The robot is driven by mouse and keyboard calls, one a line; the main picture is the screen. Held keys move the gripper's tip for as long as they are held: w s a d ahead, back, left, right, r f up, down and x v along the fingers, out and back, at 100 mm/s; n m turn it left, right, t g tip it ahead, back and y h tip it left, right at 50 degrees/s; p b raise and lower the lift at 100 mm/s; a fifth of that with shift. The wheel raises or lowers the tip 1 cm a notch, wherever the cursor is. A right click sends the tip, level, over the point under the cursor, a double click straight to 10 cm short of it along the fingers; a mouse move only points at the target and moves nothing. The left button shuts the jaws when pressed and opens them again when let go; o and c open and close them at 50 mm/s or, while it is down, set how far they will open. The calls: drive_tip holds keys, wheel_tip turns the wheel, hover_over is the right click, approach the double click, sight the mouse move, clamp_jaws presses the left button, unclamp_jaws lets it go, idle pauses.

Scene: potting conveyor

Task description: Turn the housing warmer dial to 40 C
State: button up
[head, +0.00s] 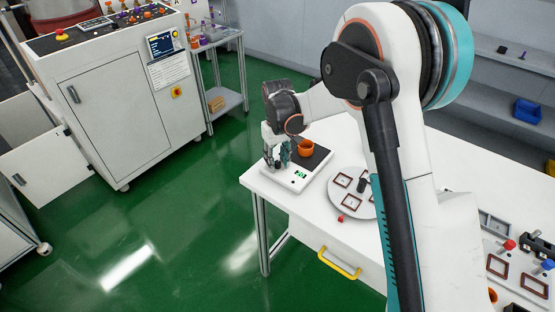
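A low white device with a dark top plate, which looks like the housing warmer (296,185), sits at the left end of the white table. An orange cup-like part (306,148) stands on its dark plate. A small green display (300,174) shows on the device's front, too small to read. My gripper (276,163) points down at the left front of the device, close to or touching it. The dial is not visible and may be hidden by the fingers. Whether the fingers are open or shut on anything cannot be made out.
A round pale tray (338,207) with dark red frames lies right of the device, beside a small red cube (341,218). My arm blocks the middle of the table. A drawer with a yellow handle (339,263) is below. A white cabinet (115,110) stands across the green floor.

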clamp_jaws()
drive_tip(key=shift+m, duration=0.4)
drive_tip(key=m, duration=0.2)
drive_tip(key=shift+m, duration=0.4)
drive_tip(key=m, duration=0.4)
drive_tip(key=shift+m, duration=0.3)
drive_tip(key=m, duration=0.4)
drive_tip(key=shift+m, duration=0.3)
drive_tip(key=m, duration=0.4)
drive_tip(key=shift+m, duration=0.4)
